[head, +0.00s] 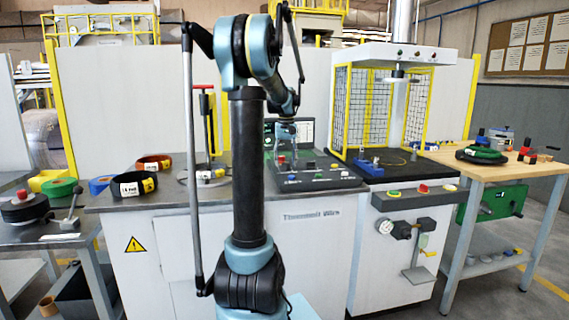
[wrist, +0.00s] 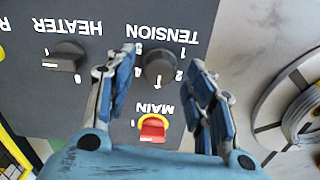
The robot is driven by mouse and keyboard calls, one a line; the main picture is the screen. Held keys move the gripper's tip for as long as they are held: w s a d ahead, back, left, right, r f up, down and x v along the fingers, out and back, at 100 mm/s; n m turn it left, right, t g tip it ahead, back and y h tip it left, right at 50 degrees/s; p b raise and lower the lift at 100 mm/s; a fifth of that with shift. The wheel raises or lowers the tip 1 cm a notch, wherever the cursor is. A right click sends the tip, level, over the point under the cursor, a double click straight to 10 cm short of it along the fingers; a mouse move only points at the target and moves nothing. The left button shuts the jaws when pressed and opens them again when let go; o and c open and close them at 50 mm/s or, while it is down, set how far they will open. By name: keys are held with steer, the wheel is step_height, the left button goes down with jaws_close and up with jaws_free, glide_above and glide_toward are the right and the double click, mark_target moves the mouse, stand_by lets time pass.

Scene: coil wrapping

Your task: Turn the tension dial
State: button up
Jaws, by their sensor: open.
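The tension dial (wrist: 160,67) is a dark round knob on a dark grey panel (wrist: 105,20). It has numbers around it and the label TENSION, which appears upside down in the wrist view. My gripper (wrist: 163,74) is open, with one blue-grey finger on each side of the dial. I cannot tell whether either finger touches it. In the head view my gripper (head: 287,138) hangs over the left part of the control console (head: 320,178); the dial cannot be made out there.
The red MAIN switch (wrist: 153,128) with a yellow surround sits close to the dial, between my fingers' bases. The HEATER knob (wrist: 65,57) is left of the dial. A coil (wrist: 300,105) lies on the right. A yellow-framed cage (head: 385,110) stands right of the console.

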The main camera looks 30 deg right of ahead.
steer(key=shift+f, duration=0.35)
steer(key=shift+c, duration=0.3)
steer(key=c, duration=1)
steer(key=shift+m, duration=0.4)
steer(key=m, duration=0.4)
steer(key=shift+m, duration=0.4)
steer(key=m, duration=0.6)
steer(key=shift+w, duration=0.1)
